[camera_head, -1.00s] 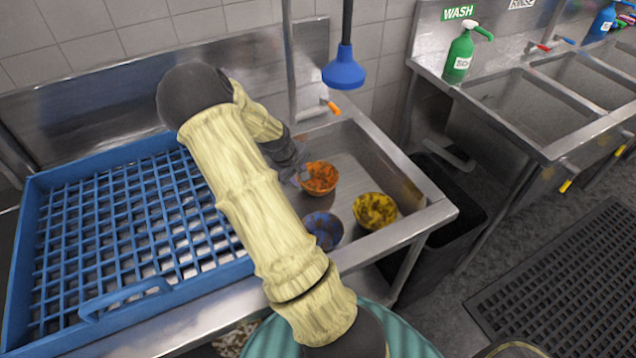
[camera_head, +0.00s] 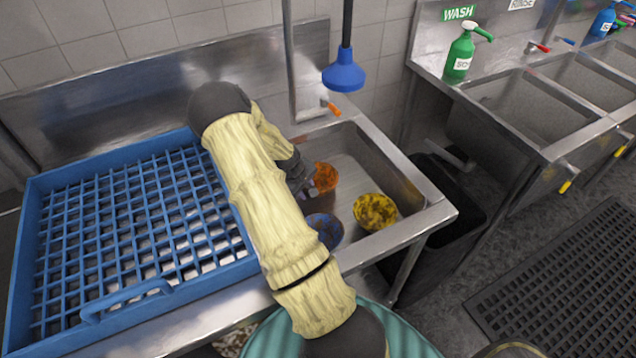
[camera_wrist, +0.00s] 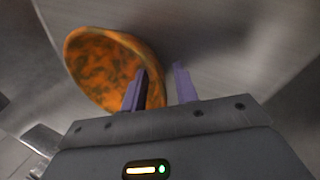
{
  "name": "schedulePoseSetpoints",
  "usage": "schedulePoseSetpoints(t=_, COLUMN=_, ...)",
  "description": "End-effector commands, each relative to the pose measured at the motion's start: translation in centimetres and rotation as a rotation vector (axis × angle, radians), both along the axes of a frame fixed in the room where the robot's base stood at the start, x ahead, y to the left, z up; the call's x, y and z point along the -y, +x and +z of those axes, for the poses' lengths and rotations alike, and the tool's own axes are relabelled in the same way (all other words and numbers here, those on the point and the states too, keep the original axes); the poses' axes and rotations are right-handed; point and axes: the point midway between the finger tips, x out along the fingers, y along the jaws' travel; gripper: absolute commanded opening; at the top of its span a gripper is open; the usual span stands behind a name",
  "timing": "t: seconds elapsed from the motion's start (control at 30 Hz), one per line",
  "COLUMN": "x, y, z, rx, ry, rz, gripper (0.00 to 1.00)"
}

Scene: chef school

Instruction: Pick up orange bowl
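The orange bowl (camera_head: 325,177), mottled with dark patches, is in the sink, partly hidden behind my arm. In the head view it looks tilted, with a brownish area below its orange part. In the wrist view the orange bowl (camera_wrist: 95,65) fills the upper left. My gripper (camera_wrist: 161,78) has its two purple fingers apart. The left finger overlaps the bowl's right part and the right finger is outside its rim. I cannot tell whether either finger touches it. In the head view my gripper (camera_head: 298,178) is just left of the bowl.
A yellow bowl (camera_head: 375,211) and a blue bowl (camera_head: 324,230) are close by in the sink. The sink's raised metal rim (camera_head: 405,232) surrounds them. A blue rack (camera_head: 60,255) is on the left. A blue spray head (camera_head: 344,72) hangs above the sink's back edge.

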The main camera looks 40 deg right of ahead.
Motion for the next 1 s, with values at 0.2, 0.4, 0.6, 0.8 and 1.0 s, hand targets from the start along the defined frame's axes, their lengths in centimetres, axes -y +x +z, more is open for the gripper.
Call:
schedulePoseSetpoints(t=0.2, x=0.10, y=0.08, z=-0.25, rx=0.001, ry=-0.001, rz=0.000, gripper=0.30)
schedulePoseSetpoints(t=0.4, x=0.09, y=0.06, z=-0.24, rx=0.001, ry=-0.001, rz=0.000, gripper=0.30)
schedulePoseSetpoints(t=0.6, x=0.09, y=0.05, z=-0.23, rx=0.001, ry=-0.001, rz=0.000, gripper=0.20)
schedulePoseSetpoints(t=0.8, x=0.08, y=0.05, z=-0.23, rx=0.001, ry=0.000, rz=0.000, gripper=0.00)
schedulePoseSetpoints(t=1.0, x=0.07, y=0.06, z=-0.24, rx=0.001, ry=0.000, rz=0.000, gripper=0.00)
